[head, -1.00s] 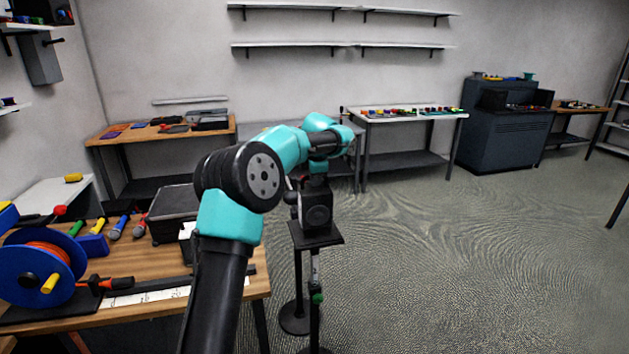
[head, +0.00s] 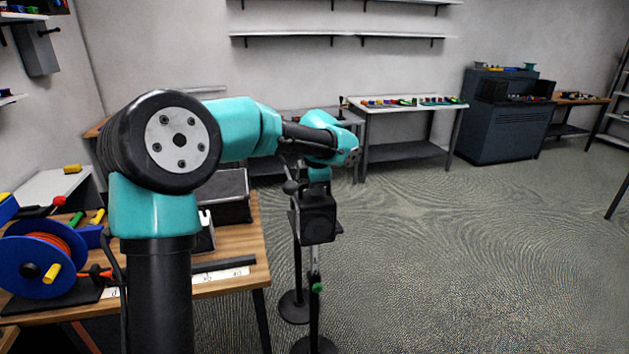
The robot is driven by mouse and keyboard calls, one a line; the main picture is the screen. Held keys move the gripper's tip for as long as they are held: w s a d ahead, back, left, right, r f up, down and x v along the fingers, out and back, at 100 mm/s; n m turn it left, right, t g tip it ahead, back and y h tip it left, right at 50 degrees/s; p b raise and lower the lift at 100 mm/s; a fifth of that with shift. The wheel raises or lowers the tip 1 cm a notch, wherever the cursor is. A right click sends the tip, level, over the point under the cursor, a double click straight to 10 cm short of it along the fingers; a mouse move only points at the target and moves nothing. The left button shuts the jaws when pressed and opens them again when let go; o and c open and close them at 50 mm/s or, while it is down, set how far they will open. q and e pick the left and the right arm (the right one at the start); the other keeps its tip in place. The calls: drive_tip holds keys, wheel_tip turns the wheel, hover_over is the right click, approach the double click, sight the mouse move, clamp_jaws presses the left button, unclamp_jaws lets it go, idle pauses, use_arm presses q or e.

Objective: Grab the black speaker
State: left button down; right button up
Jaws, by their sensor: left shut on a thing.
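The black speaker (head: 319,219) is a small box with a round cone on its front, right of the table in the head view. My left gripper (head: 312,190) is at its top and shut on it; the fingertips are mostly hidden by the arm and the speaker. The speaker is in front of the black stand (head: 315,262) and covers most of its small top plate. Whether it touches the plate cannot be told. My right gripper is not in view.
The wooden table (head: 235,277) at left holds a blue cable reel (head: 22,262), a dark box (head: 226,194) and several tools. A white-topped bench (head: 425,113) and a dark cabinet (head: 505,130) stand at the back. The floor at right is clear.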

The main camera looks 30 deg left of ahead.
use_arm(q)
drive_tip(key=shift+s+d+r, duration=0.1)
drive_tip(key=shift+s+d, duration=0.15)
drive_tip(key=shift+s, duration=0.2)
idle(0.5)
